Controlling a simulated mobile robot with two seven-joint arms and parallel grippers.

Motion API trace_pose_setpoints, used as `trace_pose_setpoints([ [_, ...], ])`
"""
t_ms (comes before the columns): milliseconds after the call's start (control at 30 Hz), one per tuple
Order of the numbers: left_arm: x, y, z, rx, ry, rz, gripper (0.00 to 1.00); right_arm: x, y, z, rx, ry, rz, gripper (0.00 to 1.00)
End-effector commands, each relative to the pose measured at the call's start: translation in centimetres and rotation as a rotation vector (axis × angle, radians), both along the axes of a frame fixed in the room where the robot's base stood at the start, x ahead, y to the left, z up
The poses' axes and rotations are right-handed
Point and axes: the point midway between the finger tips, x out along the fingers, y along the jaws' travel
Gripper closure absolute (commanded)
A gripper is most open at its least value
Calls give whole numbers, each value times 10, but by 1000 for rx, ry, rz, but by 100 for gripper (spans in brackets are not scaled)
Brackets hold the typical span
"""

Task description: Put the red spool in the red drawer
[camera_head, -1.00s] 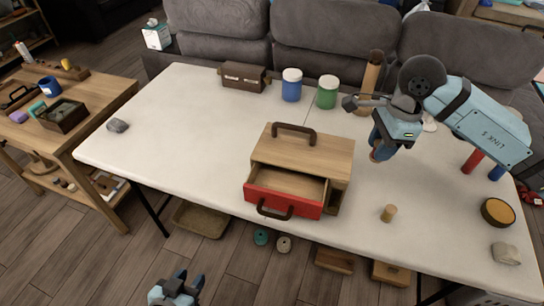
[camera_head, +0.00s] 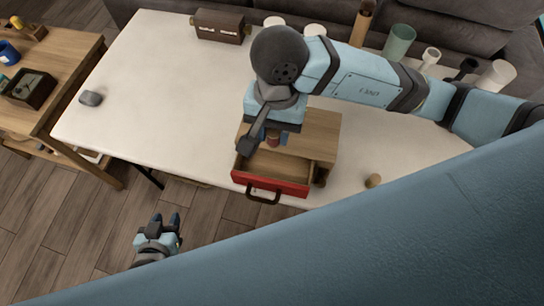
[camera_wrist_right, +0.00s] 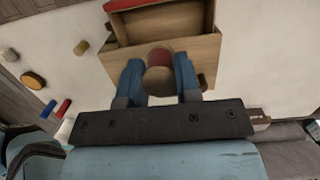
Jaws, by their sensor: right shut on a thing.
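The wooden box (camera_head: 318,122) stands on the white table. Its red drawer (camera_head: 290,187) is pulled out toward the front and looks empty where its inside shows. The drawer's edge also shows at the top of the right wrist view (camera_wrist_right: 122,4). My right gripper (camera_head: 272,138) is shut on the red spool (camera_wrist_right: 159,57), which has a wooden end. It holds the spool above the box, behind the open drawer. The arm partly hides the box and drawer in the head view. My left gripper (camera_head: 166,219) is open and empty, low in front of the table.
A small wooden cylinder (camera_head: 373,181) stands right of the box. A grey stone (camera_head: 91,98) lies at the table's left. A brown case (camera_head: 220,26), a green jar (camera_head: 398,42) and a white cup (camera_head: 496,75) stand along the back.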

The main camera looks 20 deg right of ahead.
Motion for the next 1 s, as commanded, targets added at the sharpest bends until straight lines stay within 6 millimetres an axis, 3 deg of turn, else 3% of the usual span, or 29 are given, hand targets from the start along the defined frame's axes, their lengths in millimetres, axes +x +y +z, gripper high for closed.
trace_pose_setpoints([
  [200,-1,0,2,2,1,-1,62,-1,0,-61,-1,7,-4,92],
  [400,-1,0,4,3,0,-2,62,-1,0,-105,-1,4,-4,92],
  [1000,-1,0,5,5,-4,-5,62,0,0,-165,0,0,-4,92],
])
